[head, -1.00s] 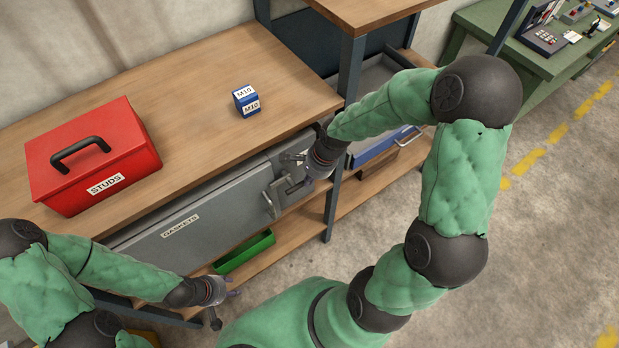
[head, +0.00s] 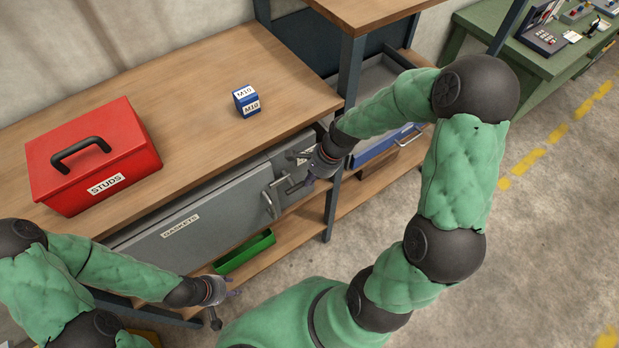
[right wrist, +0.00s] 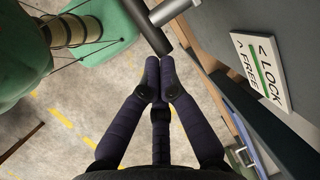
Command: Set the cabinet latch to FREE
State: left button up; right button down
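The grey cabinet (head: 205,222) labelled GASKETS sits under the bench top. Its latch (head: 279,182) is near the door's right end, partly behind my right gripper in the head view. In the right wrist view, a dark latch bar (right wrist: 146,24) on a grey shaft ends just beyond my fingertips. A white plate (right wrist: 262,70) beside it reads LOCK and FREE with arrows; which mark the bar faces is unclear. My right gripper (right wrist: 160,72) has its fingers drawn together, with nothing visible between them. My left gripper (head: 228,294) hangs low, away from the latch; its fingers are too small to judge.
A green tray (head: 245,252) lies on the shelf below. A blue drawer (head: 385,147) is right of the bench post. Open floor lies at the right.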

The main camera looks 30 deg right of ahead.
jog(key=shift+d+f+y, duration=0.1)
jog(key=shift+f+y, duration=0.1)
jog(key=shift+y, duration=0.2)
notch_tip(320, 180, down, 7)
jog(key=a+m+y+b, duration=0.1)
jog(key=y+b, duration=0.5)
jog(key=y, duration=0.7)
jog(key=shift+r+m+b, duration=0.2)
jog(key=shift+m+b, duration=0.2)
jog(key=shift+a+f, duration=0.1)
jog(key=shift+a, duration=0.05)
jog(key=shift+s, duration=0.1)
dwell(0.4)
